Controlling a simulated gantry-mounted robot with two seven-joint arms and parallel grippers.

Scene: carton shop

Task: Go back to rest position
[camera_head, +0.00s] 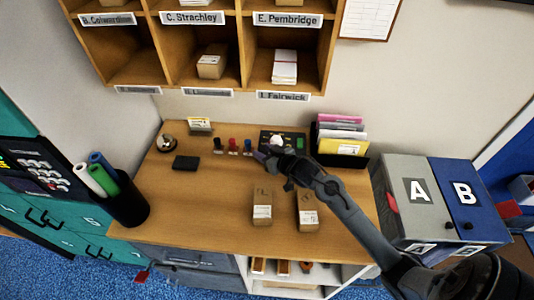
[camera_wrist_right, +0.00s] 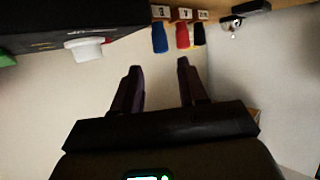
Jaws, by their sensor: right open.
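My right gripper (camera_head: 264,154) reaches in from the lower right and is over the back middle of the wooden table (camera_head: 190,215). It is near the stamps (camera_head: 233,146) and the black box with a white knob (camera_head: 292,139). In the right wrist view its two fingers (camera_wrist_right: 160,78) stand apart with nothing between them. Blue, red and black stamps (camera_wrist_right: 181,36) show beyond the fingertips there. My left gripper is not in view.
Two small cartons (camera_head: 262,207) stand below my right forearm. A file holder (camera_head: 342,140) stands at the back right, with grey box A (camera_head: 408,196) and blue box B (camera_head: 466,198) beside the table. Pigeonholes (camera_head: 205,50) hang above.

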